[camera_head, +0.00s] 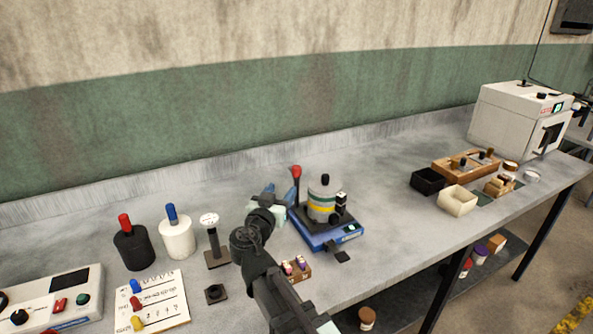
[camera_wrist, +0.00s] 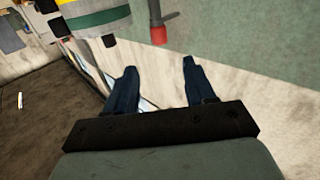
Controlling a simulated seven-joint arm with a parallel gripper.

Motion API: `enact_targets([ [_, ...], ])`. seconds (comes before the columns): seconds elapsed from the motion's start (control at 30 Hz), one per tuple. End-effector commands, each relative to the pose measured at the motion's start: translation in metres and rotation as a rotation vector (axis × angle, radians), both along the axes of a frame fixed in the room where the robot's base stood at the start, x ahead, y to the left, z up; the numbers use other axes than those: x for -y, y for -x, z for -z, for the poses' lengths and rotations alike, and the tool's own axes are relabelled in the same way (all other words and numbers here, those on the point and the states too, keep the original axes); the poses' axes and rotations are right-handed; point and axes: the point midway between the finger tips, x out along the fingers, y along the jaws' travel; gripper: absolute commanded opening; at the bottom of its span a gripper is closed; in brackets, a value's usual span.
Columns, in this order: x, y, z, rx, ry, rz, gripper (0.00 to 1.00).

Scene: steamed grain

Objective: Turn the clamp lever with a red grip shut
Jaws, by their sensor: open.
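The clamp lever's red grip (camera_head: 296,171) stands up at the left side of a round steel pot (camera_head: 321,195) with a yellow band, on a blue base (camera_head: 318,236). In the wrist view the red grip (camera_wrist: 158,35) is at the end of a grey lever, beyond my fingertips, with a visible gap. My gripper (camera_head: 280,194) is left of the pot in the head view, close to the lever. Its two fingers (camera_wrist: 158,72) are apart with nothing between them. The lever's lower part is partly hidden by my gripper in the head view.
A black bottle (camera_head: 131,249) with a red top, a white bottle (camera_head: 177,239) with a blue top and a dial stand (camera_head: 213,244) are to the left. A small box of vials (camera_head: 296,269) is just in front. Bench right of the pot is clear up to a black tray (camera_head: 427,181).

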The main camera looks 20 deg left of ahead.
Motion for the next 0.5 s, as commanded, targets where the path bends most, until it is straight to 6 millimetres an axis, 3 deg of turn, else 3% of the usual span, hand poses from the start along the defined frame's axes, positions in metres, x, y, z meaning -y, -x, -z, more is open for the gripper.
enact_targets([
  [0.23,0.0,-0.007,0.003,-0.003,-0.04,0.008,0.54],
  [0.5,-0.001,-0.051,0.003,-0.004,-0.038,0.009,0.54],
])
